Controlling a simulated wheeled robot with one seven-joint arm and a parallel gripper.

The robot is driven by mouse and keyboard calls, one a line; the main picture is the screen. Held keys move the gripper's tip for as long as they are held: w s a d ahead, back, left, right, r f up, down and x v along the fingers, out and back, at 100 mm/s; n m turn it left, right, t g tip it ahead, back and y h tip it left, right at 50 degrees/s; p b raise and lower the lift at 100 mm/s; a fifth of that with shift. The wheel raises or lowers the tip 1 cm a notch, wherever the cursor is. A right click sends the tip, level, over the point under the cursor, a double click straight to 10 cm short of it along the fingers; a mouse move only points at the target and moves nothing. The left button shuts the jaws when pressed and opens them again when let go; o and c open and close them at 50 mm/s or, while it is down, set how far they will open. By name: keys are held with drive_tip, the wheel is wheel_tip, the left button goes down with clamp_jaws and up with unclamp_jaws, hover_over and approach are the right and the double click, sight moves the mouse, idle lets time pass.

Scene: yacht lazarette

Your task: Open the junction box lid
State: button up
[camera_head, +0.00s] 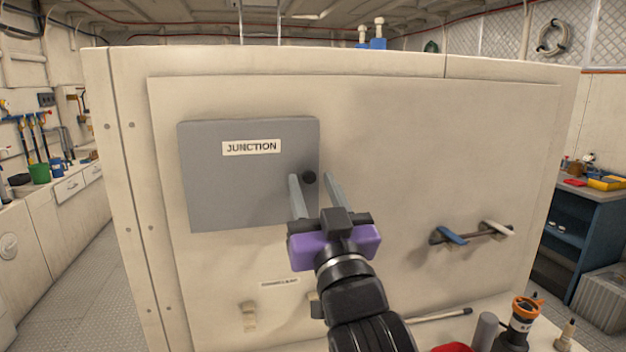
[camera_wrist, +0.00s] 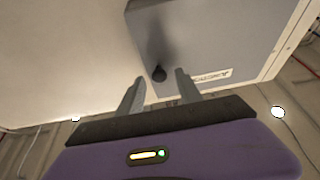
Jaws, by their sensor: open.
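The junction box lid (camera_head: 235,185) is a grey rectangular plate with a white "JUNCTION" label, mounted on the cream panel. It appears closed. My gripper (camera_head: 312,182) is open in front of the lid's right edge, with one grey finger on each side of the knob in the picture. It also shows in the wrist view (camera_wrist: 160,80). I cannot tell whether a finger touches the knob.
To the right on the panel is a bar with a blue and a white handle (camera_head: 472,234). Below stand an orange-topped black item (camera_head: 522,315), a grey cylinder (camera_head: 484,331) and a red object (camera_head: 453,347). The panel between the lid and the handles is bare.

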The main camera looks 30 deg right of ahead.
drive_tip(key=shift+w+d+r, duration=0.15)
drive_tip(key=shift+w, duration=0.15)
clamp_jaws()
idle(1.3)
